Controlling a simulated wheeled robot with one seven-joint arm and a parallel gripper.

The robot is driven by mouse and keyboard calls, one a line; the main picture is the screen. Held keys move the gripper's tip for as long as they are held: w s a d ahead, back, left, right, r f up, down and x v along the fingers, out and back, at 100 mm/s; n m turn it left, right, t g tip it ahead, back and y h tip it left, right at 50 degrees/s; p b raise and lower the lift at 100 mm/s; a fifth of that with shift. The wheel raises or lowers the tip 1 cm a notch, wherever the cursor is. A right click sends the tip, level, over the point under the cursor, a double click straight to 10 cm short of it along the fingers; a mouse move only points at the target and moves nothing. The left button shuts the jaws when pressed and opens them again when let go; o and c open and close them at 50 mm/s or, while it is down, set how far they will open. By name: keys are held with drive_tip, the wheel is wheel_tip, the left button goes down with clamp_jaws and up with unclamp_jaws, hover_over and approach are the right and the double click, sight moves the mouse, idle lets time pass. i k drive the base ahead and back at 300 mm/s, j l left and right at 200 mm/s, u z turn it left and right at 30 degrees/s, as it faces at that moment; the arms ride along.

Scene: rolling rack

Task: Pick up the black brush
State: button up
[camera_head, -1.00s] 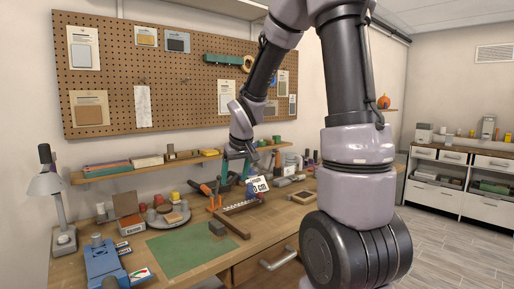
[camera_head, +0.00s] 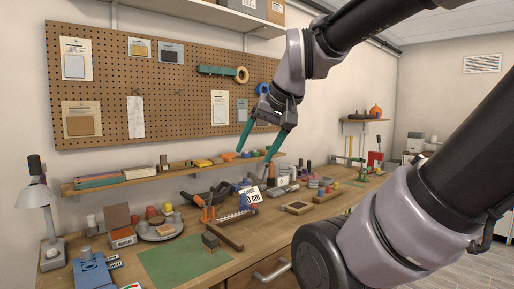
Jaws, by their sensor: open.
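My gripper (camera_head: 258,148) hangs in the air above the back of the workbench, in front of the pegboard. Its two teal fingers are spread apart with nothing between them. I cannot pick out the black brush with certainty. Black-handled tools with orange parts (camera_head: 218,191) lie crowded at the back of the bench, below and left of my gripper. A small dark block (camera_head: 210,241) sits at the edge of the green mat (camera_head: 182,262); it is too small to tell what it is.
A wall shelf (camera_head: 170,175) with small boxes runs behind the bench. A white sign reading "cm" (camera_head: 250,197), a brown L-shaped piece (camera_head: 229,235), a wooden frame (camera_head: 297,208) and a round tray (camera_head: 160,233) stand on the bench. A lamp (camera_head: 40,210) is at left.

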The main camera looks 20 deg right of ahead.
sight(210, 241)
drive_tip(key=l+u, duration=0.75)
drive_tip(key=k+l+u, duration=0.1)
drive_tip(key=l+u, duration=0.3)
